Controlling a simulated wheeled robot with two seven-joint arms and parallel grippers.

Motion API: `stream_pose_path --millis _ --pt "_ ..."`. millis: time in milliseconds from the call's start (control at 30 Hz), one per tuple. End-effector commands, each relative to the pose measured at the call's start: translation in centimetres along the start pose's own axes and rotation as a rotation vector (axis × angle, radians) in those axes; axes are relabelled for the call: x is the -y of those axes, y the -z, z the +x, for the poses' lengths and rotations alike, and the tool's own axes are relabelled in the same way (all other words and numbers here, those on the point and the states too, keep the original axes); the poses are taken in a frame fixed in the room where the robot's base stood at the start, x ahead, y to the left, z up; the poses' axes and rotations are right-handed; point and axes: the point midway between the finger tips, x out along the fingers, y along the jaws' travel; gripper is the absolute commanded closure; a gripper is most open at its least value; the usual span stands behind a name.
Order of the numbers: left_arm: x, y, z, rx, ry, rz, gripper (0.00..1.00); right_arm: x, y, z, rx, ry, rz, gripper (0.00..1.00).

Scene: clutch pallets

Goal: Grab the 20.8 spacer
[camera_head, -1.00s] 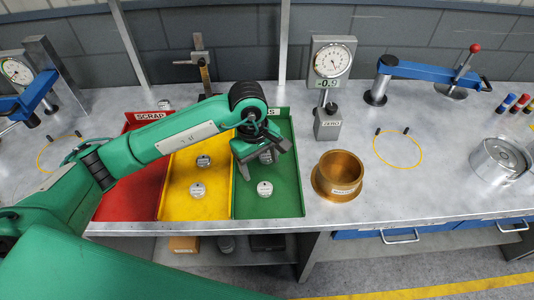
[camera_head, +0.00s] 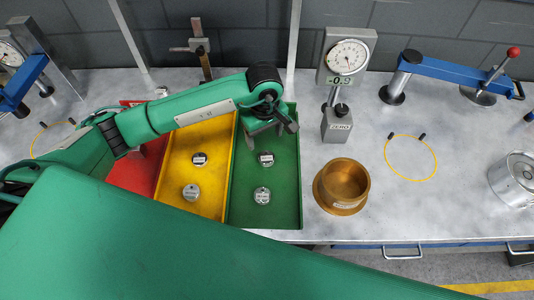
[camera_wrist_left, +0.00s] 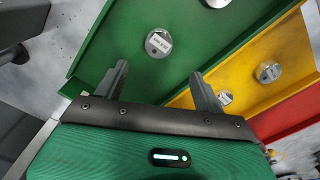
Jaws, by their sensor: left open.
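Several small round silver spacers with labels too small to read lie in the trays, so I cannot tell which one is 20.8. The green tray (camera_head: 284,208) holds a rear spacer (camera_head: 265,158) and a front spacer (camera_head: 262,195). The yellow tray (camera_head: 211,209) holds a rear spacer (camera_head: 199,159) and a front spacer (camera_head: 191,192). My left gripper (camera_head: 270,130) is open and empty above the back of the green tray, behind its rear spacer. In the wrist view its fingers (camera_wrist_left: 162,85) are apart, with a green-tray spacer (camera_wrist_left: 158,43) beyond them. My right gripper is not in view.
A red tray (camera_head: 137,175) is partly covered by my left arm. A dial gauge (camera_head: 347,60) stands behind a brass flanged cup (camera_head: 342,184), right of the green tray. A yellow ring (camera_head: 412,178), a blue clamp arm (camera_head: 450,74) and a metal pot (camera_head: 515,180) are farther right.

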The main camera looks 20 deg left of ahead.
Motion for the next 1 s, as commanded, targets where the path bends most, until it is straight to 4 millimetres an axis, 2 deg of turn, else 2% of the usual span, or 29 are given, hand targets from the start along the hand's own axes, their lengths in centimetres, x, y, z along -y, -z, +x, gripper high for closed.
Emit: stream_pose_path --millis 33,167,367,533,800,1000 --pt "0.1 -0.1 0.7 0.002 0.005 -0.002 0.3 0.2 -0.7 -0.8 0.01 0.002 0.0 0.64" --pt "0.0 -0.1 2.8 0.003 0.002 -0.002 0.3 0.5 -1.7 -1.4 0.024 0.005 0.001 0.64" --pt "0.0 -0.1 4.2 0.0 0.0 0.0 0.3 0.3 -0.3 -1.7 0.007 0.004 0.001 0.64" --pt "0.1 -0.5 5.3 0.002 0.002 -0.001 0.3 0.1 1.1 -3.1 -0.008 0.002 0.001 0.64" --pt "0.0 -0.8 8.6 0.002 0.002 -0.002 0.3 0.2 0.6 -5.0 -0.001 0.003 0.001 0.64" --pt "0.0 -0.6 9.4 -0.001 -0.001 0.0 0.3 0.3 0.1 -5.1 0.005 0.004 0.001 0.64"
